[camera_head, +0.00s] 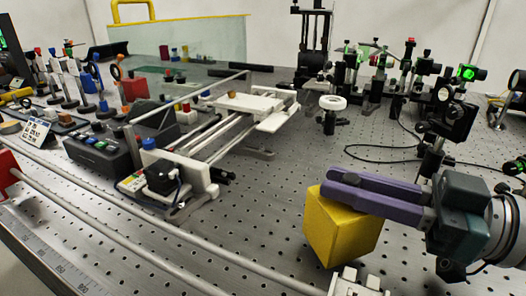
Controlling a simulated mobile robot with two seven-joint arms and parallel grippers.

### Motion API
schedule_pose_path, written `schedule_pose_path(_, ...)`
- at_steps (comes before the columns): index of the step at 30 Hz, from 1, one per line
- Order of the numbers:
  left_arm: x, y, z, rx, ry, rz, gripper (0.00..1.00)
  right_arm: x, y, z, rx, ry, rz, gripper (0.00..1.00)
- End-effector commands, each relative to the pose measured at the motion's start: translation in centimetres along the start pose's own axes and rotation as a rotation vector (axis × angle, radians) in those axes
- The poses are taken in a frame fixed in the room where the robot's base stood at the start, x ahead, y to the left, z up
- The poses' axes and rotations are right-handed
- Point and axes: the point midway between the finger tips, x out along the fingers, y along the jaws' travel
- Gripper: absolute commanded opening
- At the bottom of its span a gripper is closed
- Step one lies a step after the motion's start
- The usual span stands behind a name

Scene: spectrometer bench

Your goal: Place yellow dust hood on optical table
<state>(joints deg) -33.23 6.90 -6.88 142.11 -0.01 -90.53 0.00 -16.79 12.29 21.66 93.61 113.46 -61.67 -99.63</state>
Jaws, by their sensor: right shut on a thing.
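The yellow dust hood (335,236) is a box-like yellow block at the lower right, over the perforated optical table (285,205). My right gripper (345,190) comes in from the right and is shut on the hood, its purple fingers lying along the hood's upper part. I cannot tell whether the hood's lower edge touches the table. My left gripper is not in view.
A linear stage with white rails (215,135) and a black control box (100,150) stand left of the hood. Several optical mounts (440,115) and a loose black cable (375,155) lie behind it. The table's front edge has a rail (150,235). Bare table lies left of the hood.

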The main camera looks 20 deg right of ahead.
Motion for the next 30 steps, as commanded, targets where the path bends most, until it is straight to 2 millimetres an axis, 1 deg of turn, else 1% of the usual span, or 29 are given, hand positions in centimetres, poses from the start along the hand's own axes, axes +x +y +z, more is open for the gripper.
schedule_pose_path(5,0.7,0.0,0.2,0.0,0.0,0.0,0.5,0.0,0.0,0.5,0.001,0.001,0.0,0.0)
schedule_pose_path(9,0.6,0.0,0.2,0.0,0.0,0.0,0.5,0.0,0.0,0.4,0.001,0.001,0.0,0.0)
schedule_pose_path(10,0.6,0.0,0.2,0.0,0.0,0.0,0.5,0.0,0.0,0.4,0.001,0.0,0.0,0.26)
schedule_pose_path(17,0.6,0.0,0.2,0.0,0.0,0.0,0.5,0.0,0.0,0.4,0.001,0.0,0.0,0.52)
schedule_pose_path(25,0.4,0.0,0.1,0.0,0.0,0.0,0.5,0.0,0.0,0.2,0.001,0.0,0.0,0.53)
schedule_pose_path(28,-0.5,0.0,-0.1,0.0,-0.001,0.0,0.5,0.0,0.0,-0.5,0.0,0.0,0.0,0.53)
schedule_pose_path(30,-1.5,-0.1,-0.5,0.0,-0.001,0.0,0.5,0.0,0.0,-1.3,0.001,0.0,0.0,0.53)
